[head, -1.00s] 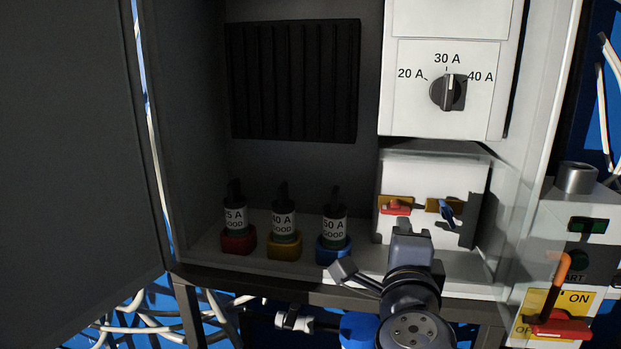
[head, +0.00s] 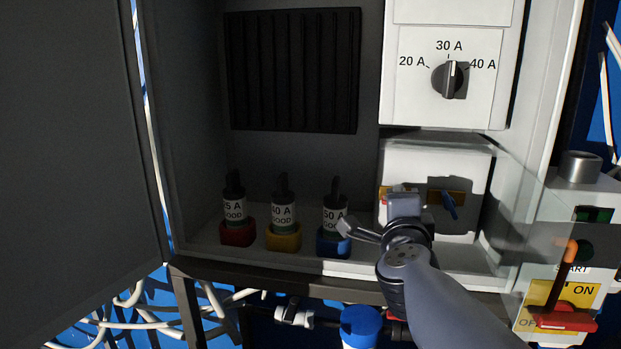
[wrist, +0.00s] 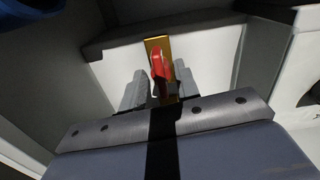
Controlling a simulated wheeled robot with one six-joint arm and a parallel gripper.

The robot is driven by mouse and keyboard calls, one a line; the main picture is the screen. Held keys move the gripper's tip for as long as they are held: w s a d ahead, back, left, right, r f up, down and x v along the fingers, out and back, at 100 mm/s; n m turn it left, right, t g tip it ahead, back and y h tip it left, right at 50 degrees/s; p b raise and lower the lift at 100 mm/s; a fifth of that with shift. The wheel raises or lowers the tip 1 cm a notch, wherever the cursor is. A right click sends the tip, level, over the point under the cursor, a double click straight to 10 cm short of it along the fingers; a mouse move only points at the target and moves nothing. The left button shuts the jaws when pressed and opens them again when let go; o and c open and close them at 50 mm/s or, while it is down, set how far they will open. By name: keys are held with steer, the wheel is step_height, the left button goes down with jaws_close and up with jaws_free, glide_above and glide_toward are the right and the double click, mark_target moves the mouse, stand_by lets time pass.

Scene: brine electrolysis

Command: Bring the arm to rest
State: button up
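My gripper (head: 404,203) is in front of the white lower box (head: 440,157) inside the cabinet. In the wrist view its two grey fingers (wrist: 160,75) stand apart. A red handle (wrist: 159,65) on a gold plate (wrist: 167,45) shows in the gap between them, with room on either side; I cannot tell how far beyond the tips it lies. In the head view the red handle is mostly hidden by my gripper. A blue handle (head: 449,205) on a second gold plate is uncovered, just right of my gripper. My arm reaches in from the lower right.
Three labelled fuses stand left of my gripper in red (head: 237,234), yellow (head: 283,238) and blue (head: 332,246) holders. A rotary knob (head: 449,79) is above. A clear panel (head: 540,235) and an orange-tipped lever (head: 562,275) are at right. A dark door (head: 75,170) stands left.

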steer(key=n, duration=0.2)
steer(key=n+p, duration=0.1)
steer(key=n, duration=0.1)
steer(key=n+p, duration=0.1)
steer(key=n, duration=0.2)
steer(key=shift+s+r, duration=0.1)
steer(key=shift+r, duration=0.15)
steer(key=shift+s+a, duration=0.1)
steer(key=shift+a, duration=0.05)
